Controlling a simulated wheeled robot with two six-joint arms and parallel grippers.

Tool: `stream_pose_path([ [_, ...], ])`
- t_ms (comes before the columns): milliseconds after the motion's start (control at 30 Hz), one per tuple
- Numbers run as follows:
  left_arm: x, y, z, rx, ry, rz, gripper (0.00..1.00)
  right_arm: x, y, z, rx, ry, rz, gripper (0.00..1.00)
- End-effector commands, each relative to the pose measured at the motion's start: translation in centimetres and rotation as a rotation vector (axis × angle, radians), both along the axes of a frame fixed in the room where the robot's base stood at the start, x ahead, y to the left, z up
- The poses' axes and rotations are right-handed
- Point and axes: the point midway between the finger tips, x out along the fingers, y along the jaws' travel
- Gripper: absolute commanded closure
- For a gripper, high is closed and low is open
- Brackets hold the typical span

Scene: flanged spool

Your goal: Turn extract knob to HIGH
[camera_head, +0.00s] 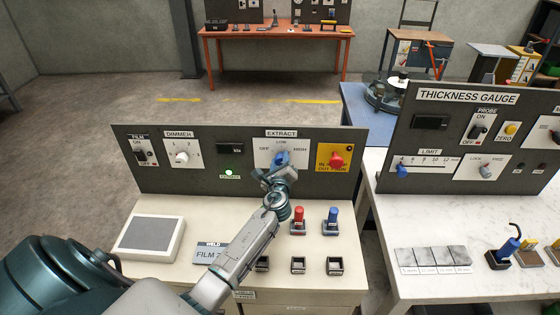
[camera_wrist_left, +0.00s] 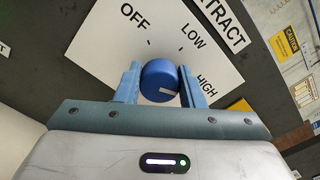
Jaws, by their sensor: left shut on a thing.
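The blue extract knob (camera_head: 281,158) sits on the white EXTRACT plate (camera_head: 264,146) of the dark panel. My left gripper (camera_head: 279,174) reaches up to it from the front. In the left wrist view the knob (camera_wrist_left: 158,78) lies between the two blue fingers of my left gripper (camera_wrist_left: 160,71), which is shut on it. A short white mark on the knob points right, roughly toward the HIGH side. The OFF, LOW and HIGH labels show on the plate (camera_wrist_left: 115,50). My right gripper is out of view.
Left of the plate are a small display (camera_head: 230,149), a white dimmer knob (camera_head: 182,157) and a film switch (camera_head: 140,154). A red knob (camera_head: 336,161) on a yellow plate is close on the right. Red (camera_head: 299,214) and blue (camera_head: 333,214) handles stand below. A green light (camera_head: 228,173) is lit.

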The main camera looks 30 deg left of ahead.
Motion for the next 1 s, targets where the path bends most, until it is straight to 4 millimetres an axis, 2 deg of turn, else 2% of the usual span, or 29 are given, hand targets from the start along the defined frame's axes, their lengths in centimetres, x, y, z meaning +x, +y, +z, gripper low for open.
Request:
stream_pose_path([
  [300, -0.1, 0.0, -0.3, 0.002, 0.006, 0.000, 0.88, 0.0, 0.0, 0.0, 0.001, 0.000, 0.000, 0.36],
  [333, -0.1, 0.0, -0.3, 0.002, 0.006, 0.000, 0.63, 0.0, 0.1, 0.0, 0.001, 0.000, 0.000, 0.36],
  [433, -0.1, 0.0, -0.2, 0.003, 0.005, 0.000, 0.43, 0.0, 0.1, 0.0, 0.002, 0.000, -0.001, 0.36],
  [767, -0.2, -0.1, -0.2, 0.002, 0.003, 0.000, 0.43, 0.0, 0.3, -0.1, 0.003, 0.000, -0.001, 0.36],
  [867, -1.0, -0.6, -0.3, 0.002, 0.003, -0.001, 0.43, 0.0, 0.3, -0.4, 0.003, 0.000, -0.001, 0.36],
  [1000, -3.0, -1.9, -0.5, -0.002, 0.003, -0.001, 0.43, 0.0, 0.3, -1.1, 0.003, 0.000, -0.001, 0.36],
])
